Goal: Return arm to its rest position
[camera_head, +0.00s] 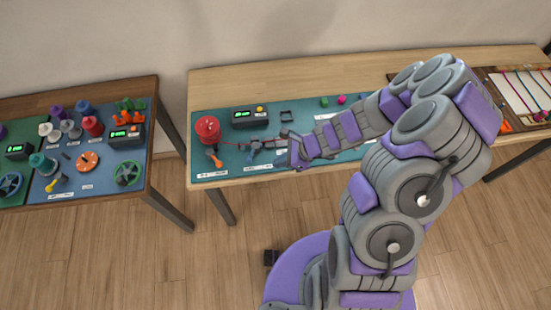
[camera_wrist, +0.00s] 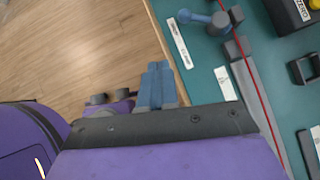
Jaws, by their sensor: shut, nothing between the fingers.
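My gripper (camera_wrist: 157,85) is shut and empty in the wrist view, its two blue-grey fingers side by side. It is near the wooden front edge of the teal work mat (camera_wrist: 205,60). A thin red cord (camera_wrist: 255,75) runs past on the right, apart from the fingers. In the head view my arm reaches left over the middle table, its end low above the mat. The exact fingertips are hard to make out there. The red spool (camera_head: 208,127) stands left of the arm's end, with the cord leading from it toward the right.
A black box with a green display (camera_head: 250,118) stands behind the arm's end. A second table (camera_head: 150,165) at left holds spools and tools. A framed board with coloured cords (camera_head: 522,90) lies at far right. The wooden floor (camera_head: 225,270) in front of the tables looks clear.

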